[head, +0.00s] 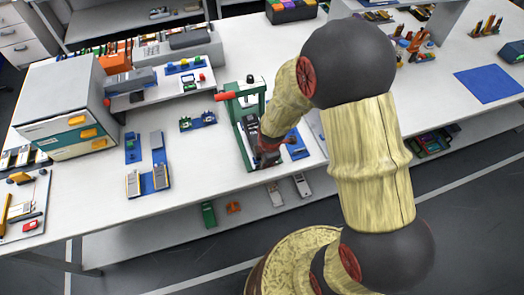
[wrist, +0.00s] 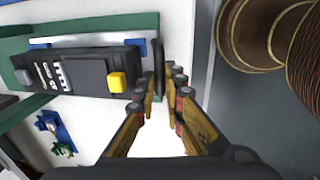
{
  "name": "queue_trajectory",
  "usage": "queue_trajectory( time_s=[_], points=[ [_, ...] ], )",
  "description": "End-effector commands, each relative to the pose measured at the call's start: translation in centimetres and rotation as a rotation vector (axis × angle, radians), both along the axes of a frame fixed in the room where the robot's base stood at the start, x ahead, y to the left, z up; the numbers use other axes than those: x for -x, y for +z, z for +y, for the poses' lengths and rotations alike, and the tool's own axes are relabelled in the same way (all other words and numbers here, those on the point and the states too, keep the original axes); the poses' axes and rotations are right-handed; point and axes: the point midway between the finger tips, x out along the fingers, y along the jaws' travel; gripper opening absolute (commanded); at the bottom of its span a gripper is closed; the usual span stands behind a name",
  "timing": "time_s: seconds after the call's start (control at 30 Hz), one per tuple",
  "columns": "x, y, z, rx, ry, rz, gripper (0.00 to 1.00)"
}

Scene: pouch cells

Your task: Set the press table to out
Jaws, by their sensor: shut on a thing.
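The press (head: 246,98) is a green frame with a red lever handle (head: 229,96), standing on the bench. Its press table carries a black block with a yellow button (wrist: 117,82), beside a pale rail (wrist: 85,42) on the green base (wrist: 25,45). A dark upright handle plate (wrist: 158,68) sticks out at the block's end. My gripper (wrist: 160,85) is shut on this plate, with a finger on each side. In the head view my gripper (head: 268,154) is at the front of the press, and my wrist hides part of the table.
A blue fixture with pale cells (head: 160,178) lies left of the press. A grey cabinet with yellow handles (head: 70,110) stands further left. A blue mat (head: 488,84) lies at the right.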

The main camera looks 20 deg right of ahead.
Motion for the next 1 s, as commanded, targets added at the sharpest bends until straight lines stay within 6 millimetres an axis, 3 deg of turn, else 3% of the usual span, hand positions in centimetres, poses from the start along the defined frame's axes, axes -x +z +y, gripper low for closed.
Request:
queue_trajectory(
  time_s=[0.63, 0.67, 0.77, 1.0],
  points=[
    [1.4, 0.0, 0.0, 0.000, 0.000, 0.002, 0.00],
    [1.4, 0.0, 0.0, 0.000, 0.000, 0.003, 0.11],
    [1.4, 0.0, 0.0, 0.000, 0.000, 0.003, 0.16],
    [1.3, 0.0, 0.0, 0.000, 0.000, 0.002, 0.18]
  ],
)
